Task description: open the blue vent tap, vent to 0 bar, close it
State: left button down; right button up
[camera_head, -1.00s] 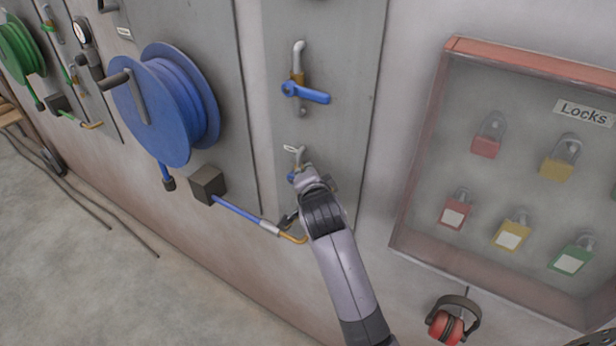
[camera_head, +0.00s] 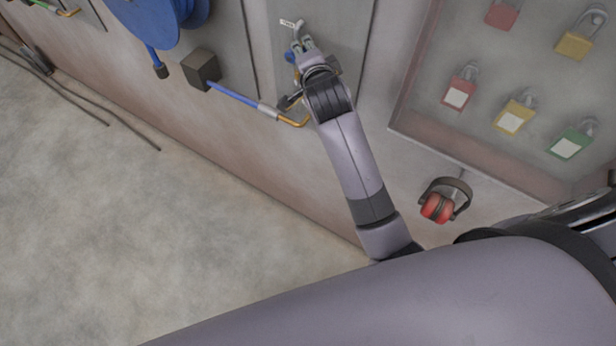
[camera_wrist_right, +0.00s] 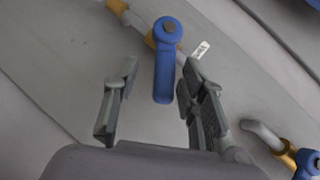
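In the right wrist view a blue tap handle (camera_wrist_right: 164,75) sits on a brass and grey pipe (camera_wrist_right: 133,22), set at an angle to the pipe. A small white tag (camera_wrist_right: 200,48) is beside it. My right gripper (camera_wrist_right: 160,66) is open, with a finger on each side of the handle and gaps visible. In the head view my right gripper (camera_head: 303,47) is at the grey panel, covering most of the tap; a bit of blue (camera_head: 290,56) shows at its left. No pressure reading is visible. My left gripper is not in view.
A second blue tap (camera_wrist_right: 309,163) is at the wrist view's lower right. In the head view, a blue hose (camera_head: 237,96) with a brass end (camera_head: 292,121) runs close below the gripper. A lock case (camera_head: 420,137) and red ear defenders (camera_head: 437,207) are to the right.

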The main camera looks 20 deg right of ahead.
jog(key=s+a+f+m+t+b, duration=0.1)
jog(key=s+m+t+b, duration=0.1)
jog(key=s+b, duration=0.5)
jog(key=s+a+f+m+t+b, duration=0.1)
jog(key=s+f+m+t+b, duration=0.15)
jog(key=s, duration=0.85)
jog(key=a+f+n+g+y+b, duration=0.1)
jog(key=f+n, duration=0.4)
jog(key=f, duration=1)
jog(key=w+a+f+n+g+y+b, duration=0.1)
jog(key=f+n+g, duration=0.4)
jog(key=f, duration=1)
jog(key=shift+w+a+y, duration=0.2)
jog(key=shift+a+y, duration=0.3)
jog(key=shift+a, duration=0.45)
